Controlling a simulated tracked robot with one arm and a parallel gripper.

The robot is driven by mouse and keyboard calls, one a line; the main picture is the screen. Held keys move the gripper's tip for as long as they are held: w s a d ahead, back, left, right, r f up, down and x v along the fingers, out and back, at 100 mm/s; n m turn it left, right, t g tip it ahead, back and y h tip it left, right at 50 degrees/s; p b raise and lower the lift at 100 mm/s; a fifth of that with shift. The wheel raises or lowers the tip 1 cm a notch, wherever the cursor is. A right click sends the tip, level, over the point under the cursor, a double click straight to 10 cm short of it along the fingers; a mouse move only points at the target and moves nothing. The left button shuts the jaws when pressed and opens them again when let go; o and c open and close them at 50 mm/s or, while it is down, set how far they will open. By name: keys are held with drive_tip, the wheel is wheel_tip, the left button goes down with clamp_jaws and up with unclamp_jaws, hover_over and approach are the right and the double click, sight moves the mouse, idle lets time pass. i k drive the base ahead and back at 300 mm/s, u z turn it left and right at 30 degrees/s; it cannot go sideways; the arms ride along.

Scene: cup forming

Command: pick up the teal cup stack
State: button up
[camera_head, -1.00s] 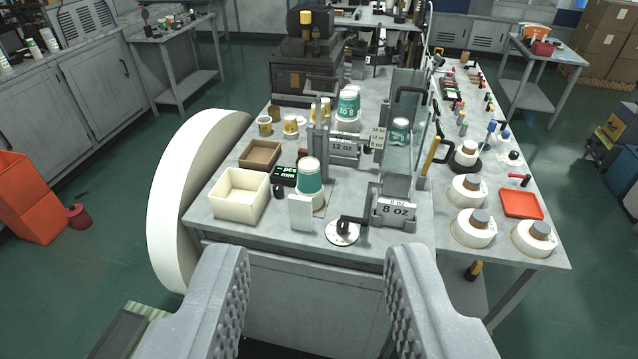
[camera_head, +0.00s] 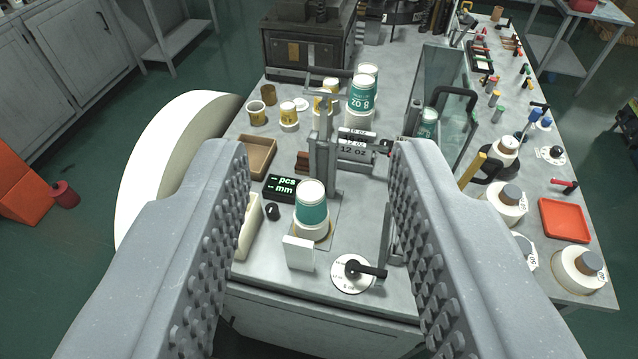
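A teal-and-white cup stack (camera_head: 312,207) stands upside down on a round base near the front of the bench. A second teal-and-white stack (camera_head: 362,95), marked "8 oz", stands upside down further back. A teal cup (camera_head: 428,124) shows behind a clear panel at right. I cannot tell from the view alone which one the task names. My gripper (camera_head: 322,150) is wide open and empty. In the picture its two studded fingers lie either side of the front stack, without visible contact.
A black display (camera_head: 282,188) and a small white block (camera_head: 298,253) sit close to the front stack. A metal post (camera_head: 321,160) stands just behind it, and a dial (camera_head: 353,273) lies front right. A brown tray (camera_head: 257,157) and yellow-banded cups (camera_head: 288,116) are at left.

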sight(311, 213)
drive_tip(key=u, duration=0.05)
drive_tip(key=k, duration=1.25)
drive_tip(key=u, duration=0.15)
drive_tip(key=i, duration=1.1)
drive_tip(key=z, duration=0.45)
drive_tip(key=i, duration=0.85)
drive_tip(key=z, duration=0.65)
